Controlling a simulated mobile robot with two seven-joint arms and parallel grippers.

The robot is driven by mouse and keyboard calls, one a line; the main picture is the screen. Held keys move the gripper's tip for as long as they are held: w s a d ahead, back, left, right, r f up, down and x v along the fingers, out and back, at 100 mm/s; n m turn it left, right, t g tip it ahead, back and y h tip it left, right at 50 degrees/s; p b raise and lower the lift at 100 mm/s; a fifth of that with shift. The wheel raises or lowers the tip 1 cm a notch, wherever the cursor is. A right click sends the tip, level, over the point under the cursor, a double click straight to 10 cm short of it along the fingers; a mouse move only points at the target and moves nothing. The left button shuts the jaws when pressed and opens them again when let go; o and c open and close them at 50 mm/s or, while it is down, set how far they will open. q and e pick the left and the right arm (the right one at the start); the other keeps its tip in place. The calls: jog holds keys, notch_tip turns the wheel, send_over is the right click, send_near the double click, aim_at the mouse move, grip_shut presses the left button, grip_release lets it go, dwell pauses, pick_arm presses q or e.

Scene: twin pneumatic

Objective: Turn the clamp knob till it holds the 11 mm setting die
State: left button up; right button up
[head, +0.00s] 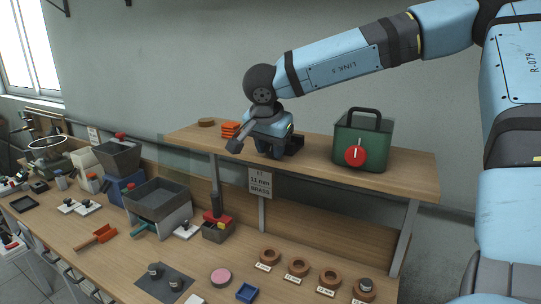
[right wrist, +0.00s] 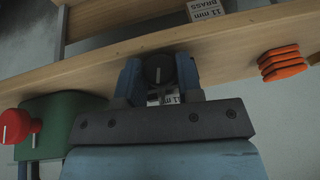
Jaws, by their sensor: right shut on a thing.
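My right gripper (head: 270,142) is over the middle of the raised wooden shelf in the head view. In the right wrist view its blue fingers (right wrist: 158,78) are shut on a round dark knob (right wrist: 157,68) with a pale line on its face. A small white label reading 11 mm (right wrist: 165,98) shows upside down by the knob. The head view shows only a dark part (head: 294,143) beside the gripper; the knob is hidden there. I cannot make out the setting die in the clamp. My left gripper is not in view.
A green case (head: 374,135) with a red knob (head: 355,156) stands right on the shelf (head: 412,170). Orange pieces (head: 230,129) lie left. An "11 mm brass" sign (head: 260,183) hangs below. Several labelled brown rings (head: 269,256) and grey hoppers (head: 158,199) stand on the bench.

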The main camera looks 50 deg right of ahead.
dwell(0.3)
jog(key=o, duration=0.9)
jog(key=b+v, duration=0.1)
jog(key=v, duration=1.2)
jog(key=shift+s+r, duration=0.2)
jog(key=shift+r, duration=0.2)
jog(key=shift+f, duration=0.1)
